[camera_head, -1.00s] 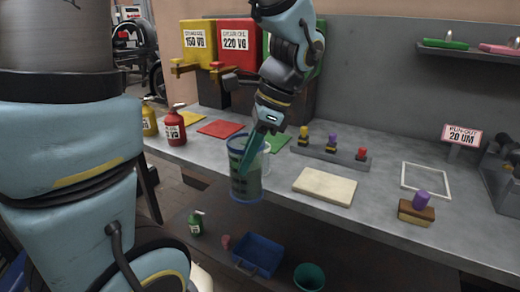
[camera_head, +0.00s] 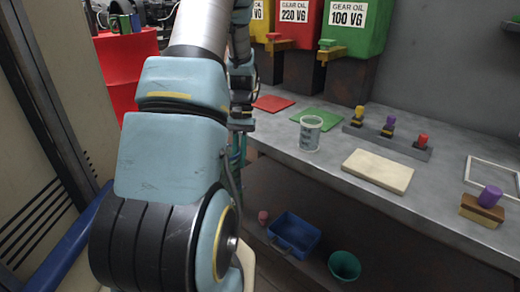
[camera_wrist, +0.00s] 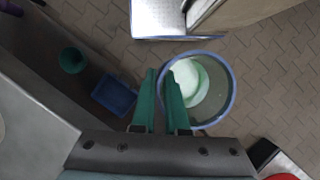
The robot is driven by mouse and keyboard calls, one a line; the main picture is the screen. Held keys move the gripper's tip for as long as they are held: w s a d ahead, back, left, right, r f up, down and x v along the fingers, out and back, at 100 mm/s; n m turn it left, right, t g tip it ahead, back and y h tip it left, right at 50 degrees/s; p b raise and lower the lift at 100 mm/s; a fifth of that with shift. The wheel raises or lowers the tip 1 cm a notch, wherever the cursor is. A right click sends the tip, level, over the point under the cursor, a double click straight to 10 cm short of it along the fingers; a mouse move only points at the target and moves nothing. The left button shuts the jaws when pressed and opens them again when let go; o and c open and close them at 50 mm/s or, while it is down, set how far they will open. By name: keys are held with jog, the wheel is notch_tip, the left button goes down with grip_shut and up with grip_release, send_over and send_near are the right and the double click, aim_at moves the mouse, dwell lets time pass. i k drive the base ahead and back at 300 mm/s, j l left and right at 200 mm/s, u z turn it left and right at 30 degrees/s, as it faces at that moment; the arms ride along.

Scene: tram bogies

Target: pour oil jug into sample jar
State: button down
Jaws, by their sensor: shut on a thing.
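The oil jug (camera_wrist: 229,91) is a see-through vessel with a blue rim. In the wrist view it is seen from above, with a pale green patch inside or showing through it. My gripper (camera_wrist: 161,76) has green fingers shut on the jug's wall at the rim, one finger over the opening. The jug hangs over the tiled floor, apart from the bench. In the head view my arm hides most of the gripper and jug. The sample jar (camera_head: 311,133) is a clear upright jar with markings, standing near the bench's front edge, to the right of my arm.
On the bench (camera_head: 440,178) are a green mat (camera_head: 318,117), a red mat (camera_head: 272,103), a tan board (camera_head: 378,171) and a rack of coloured-handled tools (camera_head: 388,140). Oil tanks (camera_head: 355,30) stand behind. Below are a blue bin (camera_head: 294,236) and a green bucket (camera_head: 344,266).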

aim_at(310, 126)
jog(key=k+j+u, duration=0.1)
jog(key=k, duration=0.35)
jog(key=u, duration=1.55)
